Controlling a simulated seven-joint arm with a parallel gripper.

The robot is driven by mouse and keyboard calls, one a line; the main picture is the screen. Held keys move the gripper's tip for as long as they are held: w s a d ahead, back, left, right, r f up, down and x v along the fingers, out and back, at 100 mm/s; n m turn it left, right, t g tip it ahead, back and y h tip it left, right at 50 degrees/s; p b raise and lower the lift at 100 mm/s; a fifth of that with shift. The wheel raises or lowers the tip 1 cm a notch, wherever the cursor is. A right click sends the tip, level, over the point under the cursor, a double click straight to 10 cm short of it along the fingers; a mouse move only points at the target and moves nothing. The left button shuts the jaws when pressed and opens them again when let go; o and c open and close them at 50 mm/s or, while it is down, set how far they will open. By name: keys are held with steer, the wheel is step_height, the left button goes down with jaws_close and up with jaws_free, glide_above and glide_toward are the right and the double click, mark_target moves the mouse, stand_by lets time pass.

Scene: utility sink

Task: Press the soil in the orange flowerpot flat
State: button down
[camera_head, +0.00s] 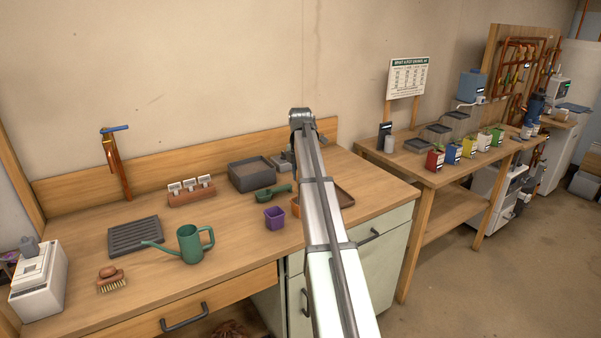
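A small part of an orange pot (295,207) shows at the left edge of my arm on the wooden bench. The rest of it, and any soil inside, is hidden behind the arm. My arm runs up the middle of the view, across the bench, to a grey joint near the back wall. My gripper cannot be made out; it is hidden behind the arm or out of sight. A small grey object (281,164) shows just left of the arm; I cannot tell what it is.
The bench's front middle is clear.

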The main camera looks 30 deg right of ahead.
steer(key=shift+f, duration=2.1)
steer(key=shift+f, duration=0.3)
steer(key=shift+r, duration=3.8)
